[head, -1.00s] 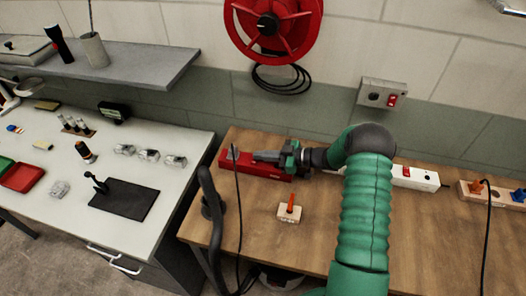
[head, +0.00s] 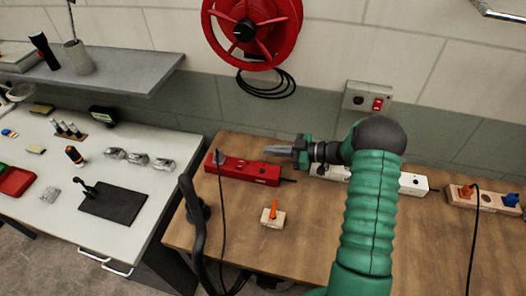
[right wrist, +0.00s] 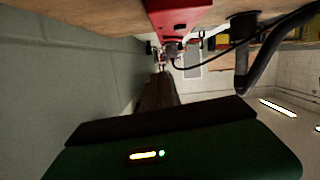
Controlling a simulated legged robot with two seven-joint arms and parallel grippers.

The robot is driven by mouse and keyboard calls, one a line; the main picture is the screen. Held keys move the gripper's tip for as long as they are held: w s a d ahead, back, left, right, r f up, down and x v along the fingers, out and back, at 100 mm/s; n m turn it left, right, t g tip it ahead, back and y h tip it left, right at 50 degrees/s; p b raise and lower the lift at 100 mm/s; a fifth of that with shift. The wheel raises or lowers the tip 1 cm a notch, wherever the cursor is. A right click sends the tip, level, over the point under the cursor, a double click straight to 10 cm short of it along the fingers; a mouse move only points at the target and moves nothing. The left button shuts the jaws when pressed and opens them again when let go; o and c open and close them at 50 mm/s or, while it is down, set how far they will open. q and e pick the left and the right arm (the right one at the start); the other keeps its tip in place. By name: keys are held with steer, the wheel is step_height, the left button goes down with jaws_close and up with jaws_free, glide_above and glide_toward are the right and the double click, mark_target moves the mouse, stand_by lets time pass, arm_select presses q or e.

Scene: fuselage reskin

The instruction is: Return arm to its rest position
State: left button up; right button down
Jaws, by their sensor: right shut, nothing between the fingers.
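My right arm (head: 370,205), green and ribbed, reaches in from the bottom right over the wooden table. My right gripper (head: 268,151) points left, shut and empty, above and just behind the right end of the red power strip (head: 240,170). In the right wrist view, the shut fingers (right wrist: 160,92) extend ahead with nothing held, and the red strip (right wrist: 178,14) shows at the top. My left gripper is in neither view.
A white power strip (head: 412,183) lies behind my forearm. A small block with an orange plug (head: 272,218) sits near the front. A wooden block with orange and blue plugs (head: 484,197) is at right. A black cable (head: 222,205) hangs over the table's left part. A grey workbench (head: 60,190) stands left.

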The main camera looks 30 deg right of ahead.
steer(key=shift+s+a+r, duration=0.4)
steer(key=shift+s+r, duration=0.3)
steer(key=shift+s, duration=0.1)
steer(key=shift+s+r, duration=0.15)
steer(key=shift+s, duration=0.1)
steer(key=shift+s+d, duration=0.1)
steer(key=w+a+r+m+h, duration=0.4)
steer(key=w+h, duration=0.4)
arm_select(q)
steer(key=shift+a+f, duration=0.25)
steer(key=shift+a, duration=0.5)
arm_select(e)
steer(key=s+a+f+m+g, duration=0.1)
steer(key=s+a+f+g, duration=0.1)
steer(key=s+a, duration=0.3)
steer(key=s+a+f+m+g+h, duration=0.1)
steer(key=s+a+g, duration=0.3)
steer(key=s, duration=0.8)
steer(key=s+a+f+m+g, duration=0.3)
steer(key=s+a+f, duration=0.1)
steer(key=s+a, duration=0.3)
steer(key=shift+s+a+h, duration=0.3)
steer(key=shift+s, duration=0.45)
